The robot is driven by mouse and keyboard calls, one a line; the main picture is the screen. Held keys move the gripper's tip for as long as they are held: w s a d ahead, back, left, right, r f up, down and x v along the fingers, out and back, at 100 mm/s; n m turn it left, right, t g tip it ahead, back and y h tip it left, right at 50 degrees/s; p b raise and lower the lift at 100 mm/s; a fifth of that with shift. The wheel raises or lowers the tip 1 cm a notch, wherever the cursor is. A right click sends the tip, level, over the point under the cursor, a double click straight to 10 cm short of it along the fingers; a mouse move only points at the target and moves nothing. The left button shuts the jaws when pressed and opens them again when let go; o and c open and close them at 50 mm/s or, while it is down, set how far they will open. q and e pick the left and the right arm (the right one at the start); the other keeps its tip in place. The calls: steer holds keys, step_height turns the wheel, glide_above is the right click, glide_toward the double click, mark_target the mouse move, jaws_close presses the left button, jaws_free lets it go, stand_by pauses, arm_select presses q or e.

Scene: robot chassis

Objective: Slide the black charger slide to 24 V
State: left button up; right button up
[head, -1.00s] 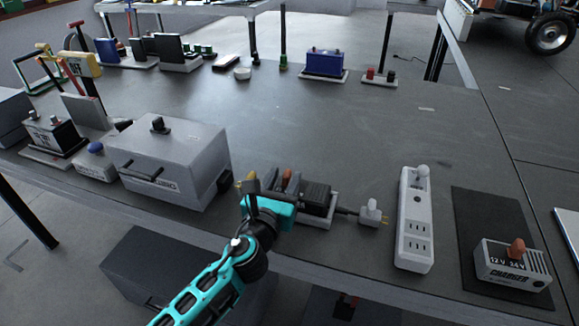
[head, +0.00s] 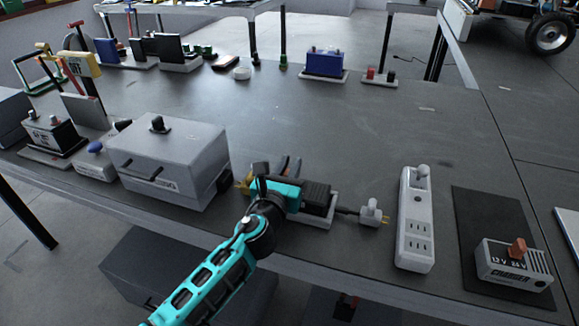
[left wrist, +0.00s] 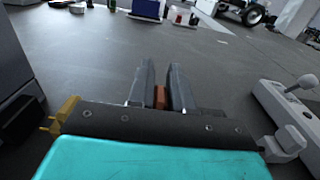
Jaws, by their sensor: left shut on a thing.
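The black charger (head: 317,197) sits in a light tray near the front edge of the table. Its yellow plug (left wrist: 62,115) and white plug (head: 371,212) lie on either side. My left gripper (head: 290,166) is over the charger's left part, its fingers shut on a small orange slide knob (left wrist: 160,97). In the head view the gripper hides this knob and any voltage marks by it, so its setting cannot be read. My right gripper is not in view.
A grey box (head: 172,165) stands close on the left. A white power strip (head: 414,220) lies to the right. Farther right, a pale charger (head: 512,268) marked 12 V and 24 V, with an orange knob, sits on a dark mat (head: 478,215).

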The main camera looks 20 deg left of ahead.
arm_select(q)
jaws_close()
steer(key=shift+d, duration=1.55)
steer(key=o, duration=0.6)
jaws_free()
steer(key=shift+a, duration=0.1)
steer(key=shift+s, duration=0.6)
steer(key=s, duration=1.1)
steer(key=shift+s, duration=0.4)
